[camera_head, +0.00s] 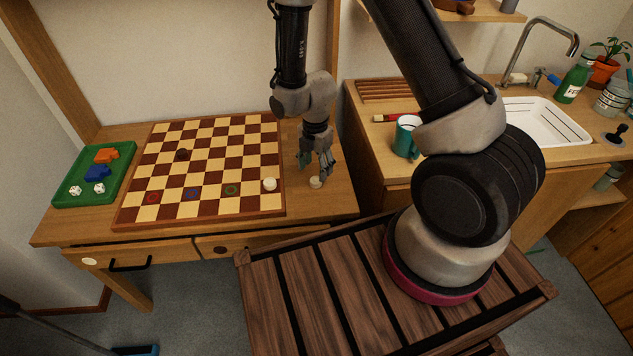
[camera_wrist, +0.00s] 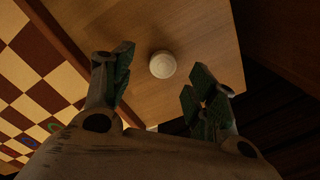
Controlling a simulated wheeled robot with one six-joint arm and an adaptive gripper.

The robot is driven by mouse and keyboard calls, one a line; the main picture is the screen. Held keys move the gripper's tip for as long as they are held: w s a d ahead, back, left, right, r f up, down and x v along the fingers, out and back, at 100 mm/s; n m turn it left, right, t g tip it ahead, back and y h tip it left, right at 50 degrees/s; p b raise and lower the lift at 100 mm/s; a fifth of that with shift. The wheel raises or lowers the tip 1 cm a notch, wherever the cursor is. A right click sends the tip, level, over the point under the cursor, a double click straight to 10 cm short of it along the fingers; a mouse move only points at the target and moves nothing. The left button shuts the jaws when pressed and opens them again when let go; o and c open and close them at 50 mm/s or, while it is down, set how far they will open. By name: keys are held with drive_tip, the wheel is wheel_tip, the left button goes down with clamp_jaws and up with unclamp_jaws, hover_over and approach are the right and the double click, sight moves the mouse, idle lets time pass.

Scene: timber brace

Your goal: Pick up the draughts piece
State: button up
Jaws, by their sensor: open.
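A white round draughts piece (camera_head: 316,182) lies on the bare wooden table top to the right of the board. It also shows in the wrist view (camera_wrist: 163,64), ahead of and between the fingers. My gripper (camera_head: 317,172) points down just above and behind this piece; in the wrist view its two fingers (camera_wrist: 157,84) are spread apart with nothing between them. A second white piece (camera_head: 270,184) sits on the board near its right front corner. A dark piece (camera_head: 182,154) sits on the board's left part.
The checkered board (camera_head: 235,141) covers most of the table. A green tray (camera_head: 68,196) with dice and coloured pieces stands at the left. A teal mug (camera_head: 406,136) and a white sink (camera_head: 548,122) are on the right counter. A gap separates table and counter.

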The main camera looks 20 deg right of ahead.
sight(316, 180)
drive_tip(key=f, duration=0.4)
drive_tip(key=shift+s+f, duration=0.15)
drive_tip(key=shift+s, duration=0.15)
drive_tip(key=c, duration=0.9)
